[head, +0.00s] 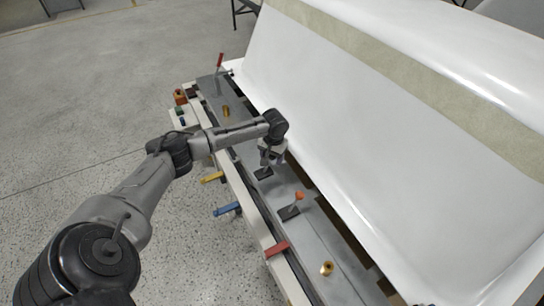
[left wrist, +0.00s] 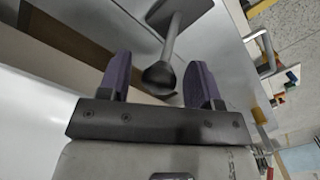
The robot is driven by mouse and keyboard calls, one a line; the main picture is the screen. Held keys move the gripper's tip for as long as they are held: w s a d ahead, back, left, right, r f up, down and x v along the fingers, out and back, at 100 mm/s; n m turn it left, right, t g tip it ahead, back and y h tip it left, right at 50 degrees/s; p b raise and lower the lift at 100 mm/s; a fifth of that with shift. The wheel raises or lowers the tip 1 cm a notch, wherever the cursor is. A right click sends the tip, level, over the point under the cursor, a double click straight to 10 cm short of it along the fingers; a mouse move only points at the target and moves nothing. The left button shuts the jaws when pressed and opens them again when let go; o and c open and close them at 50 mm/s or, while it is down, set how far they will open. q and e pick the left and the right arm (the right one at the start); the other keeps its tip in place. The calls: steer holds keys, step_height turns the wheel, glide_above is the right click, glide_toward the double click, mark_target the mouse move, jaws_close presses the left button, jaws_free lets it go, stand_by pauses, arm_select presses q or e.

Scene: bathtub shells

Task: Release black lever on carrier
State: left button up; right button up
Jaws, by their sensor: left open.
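The carrier (head: 318,240) is a long grey rail on a pale frame, running along the near edge of the white shell. My left gripper (head: 269,157) is open over the middle of the carrier, just above a dark base plate (head: 263,174). In the left wrist view the black lever (left wrist: 172,40), a grey rod with a black knob (left wrist: 159,75), rises from its plate. Its knob lies between the two purple fingers of my left gripper (left wrist: 158,64), with space visible on both sides. In the head view the gripper hides most of this lever. My right gripper is not in view.
A red-handled lever (head: 220,61) stands at the carrier's far end, an orange-knobbed lever (head: 299,196) nearer. Yellow (head: 212,177), blue (head: 227,209) and red (head: 277,248) handles stick out from the front side. The white bathtub shell (head: 370,120) rises close behind. Floor at left is clear.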

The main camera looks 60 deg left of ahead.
arm_select(q)
steer(key=shift+c, duration=0.4)
jaws_close()
